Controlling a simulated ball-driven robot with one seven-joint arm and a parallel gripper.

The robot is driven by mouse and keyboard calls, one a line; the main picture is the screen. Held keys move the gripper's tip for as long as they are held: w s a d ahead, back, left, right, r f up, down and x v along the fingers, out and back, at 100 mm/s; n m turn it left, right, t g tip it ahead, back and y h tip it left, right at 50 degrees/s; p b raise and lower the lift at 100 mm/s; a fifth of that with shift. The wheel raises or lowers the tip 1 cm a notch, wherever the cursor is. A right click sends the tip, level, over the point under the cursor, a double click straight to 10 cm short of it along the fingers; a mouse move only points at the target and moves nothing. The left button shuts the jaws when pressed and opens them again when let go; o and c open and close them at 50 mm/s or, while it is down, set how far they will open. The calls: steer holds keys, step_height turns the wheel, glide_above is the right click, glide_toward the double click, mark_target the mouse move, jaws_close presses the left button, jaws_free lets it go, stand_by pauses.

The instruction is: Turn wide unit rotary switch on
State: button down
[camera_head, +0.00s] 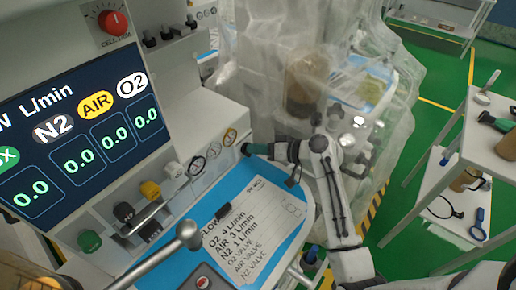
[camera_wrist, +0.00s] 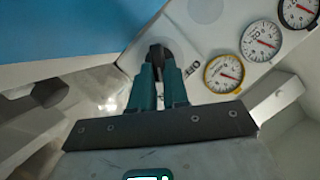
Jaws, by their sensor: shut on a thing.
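The wide unit (camera_head: 60,120) is the grey machine with the large flow screen at left in the head view. Its rotary switch (camera_wrist: 158,50) shows in the wrist view as a dark knob on a round white plate, beside part of a printed label. My gripper (camera_head: 247,149) reaches in from the right in the head view, at the unit's front panel just right of the small gauges. In the wrist view its teal fingers (camera_wrist: 158,68) are shut on the switch. The fingers cover most of the knob, so its setting cannot be read.
Round gauges (camera_wrist: 223,73) sit close to the right of the fingers in the wrist view. A blue worktop (camera_head: 262,195) with a flow note (camera_head: 250,235) lies below my gripper. A plastic-draped machine (camera_head: 270,50) stands behind. A white cart (camera_head: 480,130) is at right.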

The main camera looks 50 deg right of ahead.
steer(key=c, duration=1.1)
jaws_free()
steer(key=b+v, duration=0.1)
steer(key=v, duration=0.9)
steer(key=shift+s+d+r, duration=0.1)
steer(key=shift+s+r, duration=0.05)
steer(key=shift+s, duration=0.25)
